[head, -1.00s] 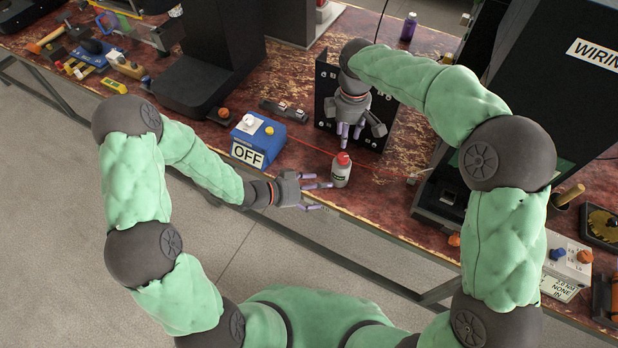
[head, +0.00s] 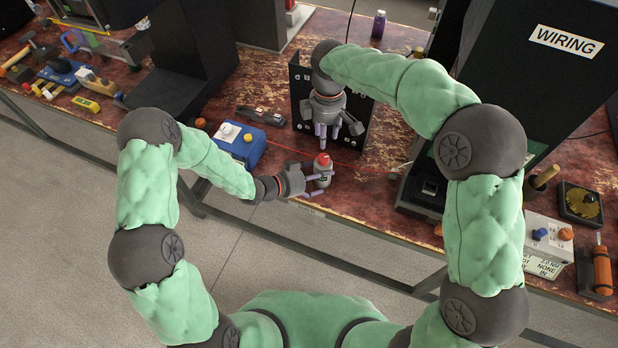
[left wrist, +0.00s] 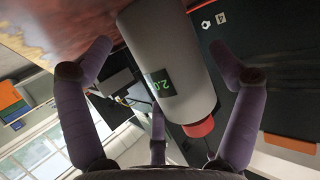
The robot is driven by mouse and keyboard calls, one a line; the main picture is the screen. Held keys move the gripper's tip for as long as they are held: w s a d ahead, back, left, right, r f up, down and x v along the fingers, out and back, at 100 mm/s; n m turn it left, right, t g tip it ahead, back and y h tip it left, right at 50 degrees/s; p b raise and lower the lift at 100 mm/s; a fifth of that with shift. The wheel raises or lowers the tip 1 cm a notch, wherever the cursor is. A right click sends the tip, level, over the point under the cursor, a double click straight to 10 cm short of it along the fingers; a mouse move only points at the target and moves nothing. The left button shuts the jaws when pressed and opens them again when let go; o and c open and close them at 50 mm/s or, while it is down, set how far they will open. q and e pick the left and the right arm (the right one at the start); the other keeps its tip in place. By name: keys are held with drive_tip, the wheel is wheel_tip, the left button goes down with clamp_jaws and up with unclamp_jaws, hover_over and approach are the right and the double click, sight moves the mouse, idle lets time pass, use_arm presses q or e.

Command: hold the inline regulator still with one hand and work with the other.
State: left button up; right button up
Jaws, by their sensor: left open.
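The inline regulator (head: 323,172) is a grey cylinder with a red cap, standing on the bench near its front edge. In the left wrist view the regulator (left wrist: 170,60) fills the middle and shows a green "2.0" display. My left gripper (head: 318,185) is open, its fingers on either side of the regulator; the wrist view shows gaps between fingers and body. My right gripper (head: 337,133) is behind the regulator, in front of a black upright panel (head: 301,88). Its fingers point down and look spread, with nothing visible between them.
A thin red line (head: 285,148) runs across the bench beside the regulator. A blue box (head: 240,152) with knobs stands to the left. A dark machine marked WIRING (head: 540,75) stands at right. A purple bottle (head: 378,25) is at the back. The bench's front edge is close.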

use_arm(q)
drive_tip(key=shift+w+d+f, duration=0.15)
drive_tip(key=shift+w+d, duration=0.05)
drive_tip(key=shift+d, duration=0.15)
drive_tip(key=c, duration=1)
drive_tip(key=shift+s, duration=0.1)
drive_tip(key=shift+c, duration=0.2)
idle(0.5)
